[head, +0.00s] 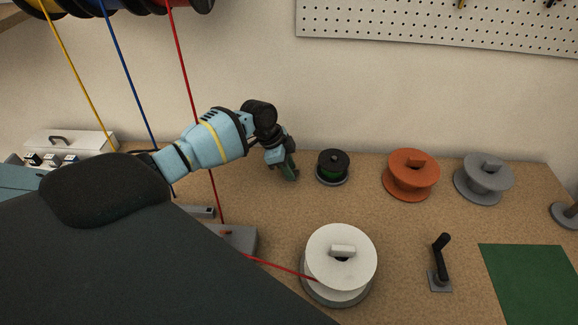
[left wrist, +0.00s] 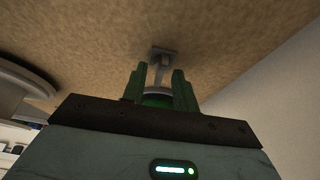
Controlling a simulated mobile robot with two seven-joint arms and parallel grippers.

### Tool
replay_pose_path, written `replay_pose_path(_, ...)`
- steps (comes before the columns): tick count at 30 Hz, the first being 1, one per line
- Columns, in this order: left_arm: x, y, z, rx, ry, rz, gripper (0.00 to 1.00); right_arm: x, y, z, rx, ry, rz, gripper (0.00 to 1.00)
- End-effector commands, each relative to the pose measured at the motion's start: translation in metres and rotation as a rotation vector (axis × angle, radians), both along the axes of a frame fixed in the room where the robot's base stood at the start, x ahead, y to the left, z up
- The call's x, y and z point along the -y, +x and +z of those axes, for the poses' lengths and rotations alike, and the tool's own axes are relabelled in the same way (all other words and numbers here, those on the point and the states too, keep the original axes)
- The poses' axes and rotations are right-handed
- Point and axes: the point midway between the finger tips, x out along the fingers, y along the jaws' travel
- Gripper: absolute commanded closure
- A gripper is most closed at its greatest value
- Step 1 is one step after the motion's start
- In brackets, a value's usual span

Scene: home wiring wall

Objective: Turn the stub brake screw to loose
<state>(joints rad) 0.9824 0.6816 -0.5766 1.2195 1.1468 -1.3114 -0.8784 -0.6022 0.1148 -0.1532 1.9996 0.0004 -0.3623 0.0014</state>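My left gripper (head: 289,172) is low over the back of the bench, just left of a small black spool with green winding (head: 333,167). In the left wrist view its two green fingers (left wrist: 159,88) stand apart. Between them shows a rounded form with a pale rim. Beyond it a grey stem and small plate (left wrist: 165,53) stand against the bench top. I cannot tell if the fingers touch this fitting, or if it is the brake screw. No screw can be made out in the head view. My right gripper is out of view.
An orange spool (head: 411,175) and a grey spool (head: 484,178) stand to the right. A white spool (head: 341,257) with red wire is in front, beside a black crank handle (head: 441,258) and green mat (head: 531,281). Red, blue and yellow wires hang at left.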

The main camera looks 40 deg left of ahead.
Motion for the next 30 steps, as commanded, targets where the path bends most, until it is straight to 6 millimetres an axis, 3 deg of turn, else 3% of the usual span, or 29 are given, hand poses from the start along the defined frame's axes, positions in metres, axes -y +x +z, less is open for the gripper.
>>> replay_pose_path(4,0.000,0.000,0.000,0.000,0.000,0.000,0.72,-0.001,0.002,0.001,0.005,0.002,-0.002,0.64)
replay_pose_path(11,0.000,0.000,0.000,0.000,0.000,0.000,1.00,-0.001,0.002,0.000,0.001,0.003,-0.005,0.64)
replay_pose_path(20,0.000,0.000,0.002,0.001,0.000,0.032,1.00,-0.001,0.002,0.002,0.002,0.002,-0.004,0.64)
replay_pose_path(30,0.001,-0.001,0.007,0.006,-0.001,0.243,1.00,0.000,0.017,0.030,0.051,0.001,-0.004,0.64)
